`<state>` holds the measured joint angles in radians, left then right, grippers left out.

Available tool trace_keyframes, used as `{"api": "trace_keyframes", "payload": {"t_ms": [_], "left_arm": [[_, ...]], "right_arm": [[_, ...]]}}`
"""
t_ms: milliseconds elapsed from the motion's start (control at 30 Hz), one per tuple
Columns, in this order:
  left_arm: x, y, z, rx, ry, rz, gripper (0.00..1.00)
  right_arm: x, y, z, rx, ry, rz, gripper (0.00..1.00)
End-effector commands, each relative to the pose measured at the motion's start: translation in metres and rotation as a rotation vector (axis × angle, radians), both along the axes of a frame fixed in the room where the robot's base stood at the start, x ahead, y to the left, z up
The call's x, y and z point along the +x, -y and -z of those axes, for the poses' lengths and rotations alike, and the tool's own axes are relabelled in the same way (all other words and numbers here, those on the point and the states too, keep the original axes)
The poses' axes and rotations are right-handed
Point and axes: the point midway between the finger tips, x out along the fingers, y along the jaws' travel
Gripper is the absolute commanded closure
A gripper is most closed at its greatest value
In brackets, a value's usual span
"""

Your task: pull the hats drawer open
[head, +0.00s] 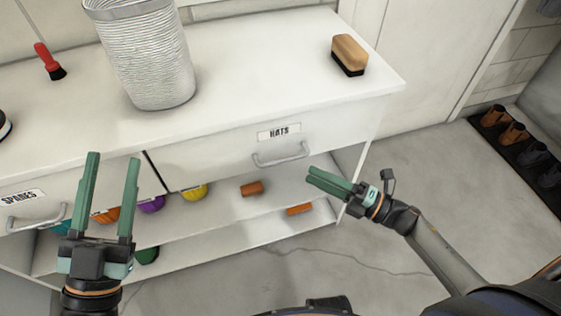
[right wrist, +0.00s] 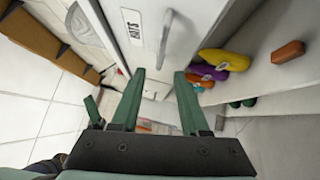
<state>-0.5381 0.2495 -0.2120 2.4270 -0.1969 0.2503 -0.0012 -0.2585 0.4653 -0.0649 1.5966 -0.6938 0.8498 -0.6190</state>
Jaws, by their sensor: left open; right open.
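The hats drawer (head: 230,150) is the right-hand drawer of the white cabinet and looks shut. Its label reads HATS (head: 279,131), and a grey bar handle (head: 281,155) sits below the label. In the right wrist view the handle (right wrist: 164,38) shows above the fingertips, beside the label (right wrist: 132,27). My right gripper (head: 329,182) is open and empty, to the right of the handle and a little below it, apart from it. It also shows in the right wrist view (right wrist: 160,76). My left gripper (head: 112,165) is open and empty, in front of the left part of the cabinet.
The spades drawer (head: 60,185) with its handle (head: 38,217) is at left. A ribbed basket (head: 150,55), a red brush (head: 48,62) and a wooden brush (head: 349,55) stand on top. Coloured items and terracotta pieces lie on the shelf below. Clear floor (head: 420,170) lies right.

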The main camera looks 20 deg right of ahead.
Motion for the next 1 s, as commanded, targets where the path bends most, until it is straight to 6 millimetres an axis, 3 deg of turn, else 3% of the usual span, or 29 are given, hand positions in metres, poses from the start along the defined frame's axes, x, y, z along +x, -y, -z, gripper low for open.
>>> {"api": "trace_keyframes", "payload": {"t_ms": [200, 433, 867, 1000], "left_arm": [[-0.008, 0.002, -0.013, 0.002, 0.067, 0.013, 0.5], [-0.015, 0.003, -0.023, 0.002, 0.122, 0.023, 0.5], [-0.018, 0.003, -0.028, 0.002, 0.142, 0.027, 0.5], [-0.018, 0.003, -0.029, 0.001, 0.144, 0.027, 0.5]], "right_arm": [[0.032, -0.035, -0.007, 0.003, 0.004, 0.0, 0.55], [0.055, -0.06, -0.011, 0.004, -0.001, 0.001, 0.55], [0.062, -0.067, -0.012, 0.003, -0.003, 0.002, 0.55], [0.062, -0.067, -0.012, 0.003, -0.003, 0.002, 0.7]]}}
